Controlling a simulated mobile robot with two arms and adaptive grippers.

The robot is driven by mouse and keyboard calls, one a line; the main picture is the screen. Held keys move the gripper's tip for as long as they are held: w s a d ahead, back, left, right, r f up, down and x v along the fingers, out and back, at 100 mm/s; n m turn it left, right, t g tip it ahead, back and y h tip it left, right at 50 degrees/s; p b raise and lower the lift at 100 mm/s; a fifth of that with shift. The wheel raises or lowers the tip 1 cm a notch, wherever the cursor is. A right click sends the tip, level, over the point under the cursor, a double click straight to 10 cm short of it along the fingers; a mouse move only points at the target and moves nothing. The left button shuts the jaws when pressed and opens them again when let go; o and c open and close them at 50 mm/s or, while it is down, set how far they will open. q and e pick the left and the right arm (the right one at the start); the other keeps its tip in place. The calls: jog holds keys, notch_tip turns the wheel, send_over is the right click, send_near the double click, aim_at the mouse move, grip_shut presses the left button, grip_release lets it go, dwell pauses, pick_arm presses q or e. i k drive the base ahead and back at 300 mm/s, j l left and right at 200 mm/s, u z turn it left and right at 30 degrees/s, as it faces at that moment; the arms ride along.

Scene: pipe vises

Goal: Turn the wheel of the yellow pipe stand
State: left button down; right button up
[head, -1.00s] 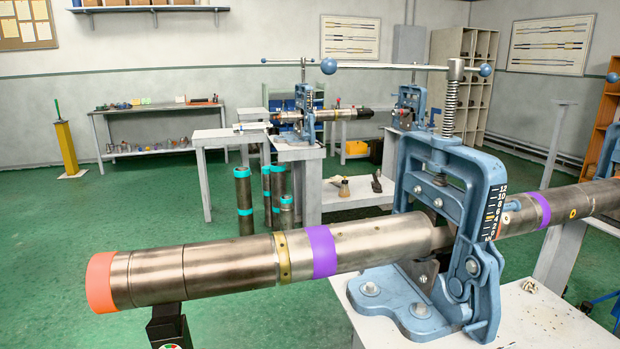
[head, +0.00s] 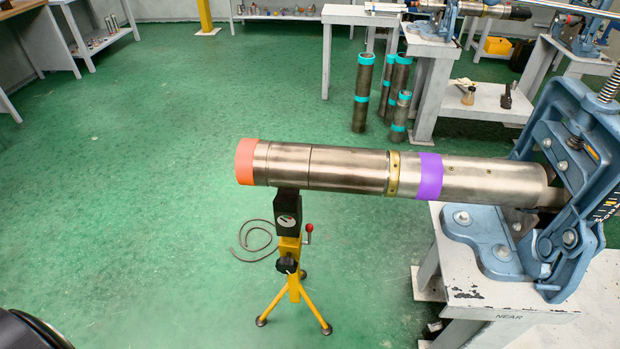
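The yellow pipe stand (head: 294,287) stands on the green floor on splayed tripod legs, near the middle of the head view. Its black head (head: 287,212) is under the steel pipe (head: 340,170), close to the pipe's orange end. A small crank with a red knob (head: 309,228) sticks out on the stand's right side. A black knob (head: 287,264) sits lower on its front. I cannot tell which of these is the wheel. Neither of my grippers is in view.
A blue pipe vise (head: 500,250) holds the pipe's right end on a white table (head: 462,285). A grey cable (head: 258,238) lies coiled on the floor left of the stand. Several teal-banded pipes (head: 363,92) stand behind.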

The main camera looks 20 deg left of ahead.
aim_at(287, 265)
jog(key=u, duration=0.85)
